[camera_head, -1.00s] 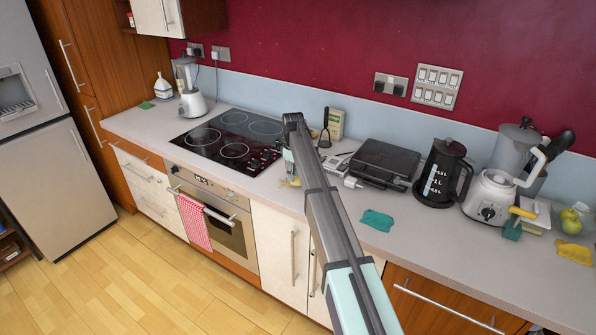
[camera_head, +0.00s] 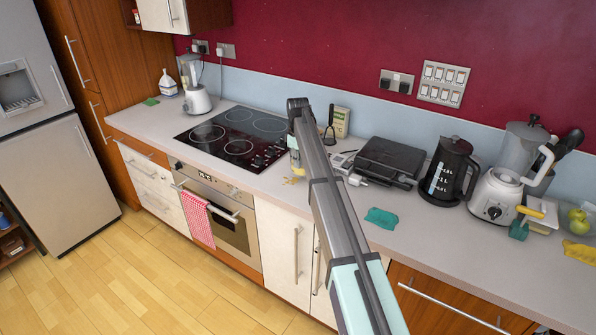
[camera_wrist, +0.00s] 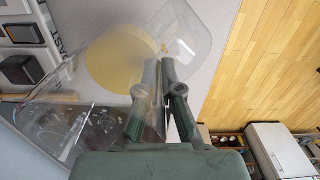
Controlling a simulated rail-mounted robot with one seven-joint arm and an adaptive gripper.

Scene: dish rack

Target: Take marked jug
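A clear jug (camera_wrist: 78,125) with lettering on its wall and a yellow round area (camera_wrist: 118,62) showing through it fills the left and top of the wrist view. My gripper (camera_wrist: 160,68) is at the jug, its fingers drawn close together with a thin clear part of the jug between them. The fingers overlap the see-through wall, so the exact grip spot is hard to tell. In the head view my arm hides most of the jug and my gripper. A black kettle (camera_head: 446,172) with white level marks stands on the counter to the right.
A black grill (camera_head: 388,162), a white charger (camera_head: 357,180) and a teal cloth (camera_head: 381,218) lie near the arm. A white blender (camera_head: 494,195) stands further right.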

